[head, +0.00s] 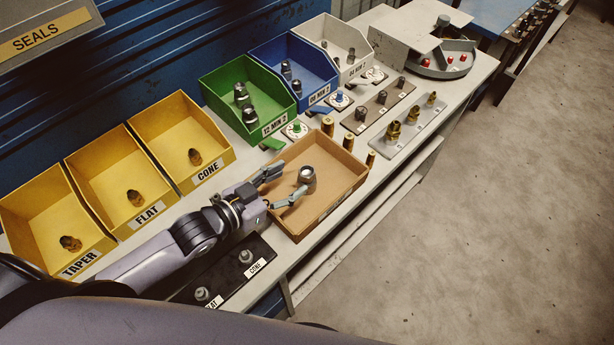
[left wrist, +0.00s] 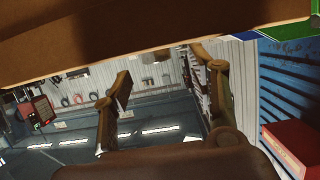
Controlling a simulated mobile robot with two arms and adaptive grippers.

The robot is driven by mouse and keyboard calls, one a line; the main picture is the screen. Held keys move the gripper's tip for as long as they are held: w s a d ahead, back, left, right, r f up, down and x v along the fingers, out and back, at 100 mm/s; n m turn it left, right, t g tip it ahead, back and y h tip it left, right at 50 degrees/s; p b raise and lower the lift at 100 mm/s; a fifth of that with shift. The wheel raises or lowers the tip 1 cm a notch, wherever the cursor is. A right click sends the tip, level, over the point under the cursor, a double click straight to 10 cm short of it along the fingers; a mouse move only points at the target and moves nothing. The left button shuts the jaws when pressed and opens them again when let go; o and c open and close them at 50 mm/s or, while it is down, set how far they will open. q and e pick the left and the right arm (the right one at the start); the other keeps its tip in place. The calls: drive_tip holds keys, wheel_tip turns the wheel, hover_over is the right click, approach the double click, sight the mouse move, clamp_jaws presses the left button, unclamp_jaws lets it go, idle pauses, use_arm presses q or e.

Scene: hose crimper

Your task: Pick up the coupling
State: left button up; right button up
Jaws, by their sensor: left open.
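The coupling (head: 307,175), a short dark metal cylinder with a pale open top, stands in the brown tray (head: 347,161) in the head view. My left gripper (head: 288,186) reaches into the tray from the left. Its fingers are spread apart, with the coupling just ahead of or partly between the tips; I cannot tell whether they touch it. In the left wrist view, the open left gripper (left wrist: 165,88) shows two separated fingers with nothing visible between them. The coupling is not seen there. My right gripper is not in view.
Yellow bins (head: 190,140) stand left of the tray. Green (head: 243,100), blue (head: 294,73) and white (head: 337,48) bins with metal fittings stand behind it. Brass cylinders (head: 348,141) stand near the tray's far right. A black labelled rack (head: 232,270) lies in front.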

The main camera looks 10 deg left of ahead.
sight(304, 174)
use_arm(q)
drive_tip(key=shift+w+d+f, duration=0.15)
drive_tip(key=shift+w+d, duration=0.25)
drive_tip(key=shift+w, duration=0.15)
drive_tip(key=shift+w+d+p, duration=0.15)
drive_tip(key=shift+w+p, duration=0.1)
drive_tip(key=shift+p, duration=0.05)
drive_tip(key=p+x, duration=0.1)
drive_tip(key=x, duration=0.2)
drive_tip(key=shift+w+d, duration=0.15)
drive_tip(key=shift+d, duration=0.15)
drive_tip(key=shift+w+d+f+p, duration=0.25)
drive_tip(key=shift+w+d+p, duration=0.05)
drive_tip(key=shift+w, duration=0.1)
drive_tip(key=shift+s, duration=0.1)
drive_tip(key=shift+c, duration=0.5)
drive_tip(key=shift+c, duration=0.7)
clamp_jaws()
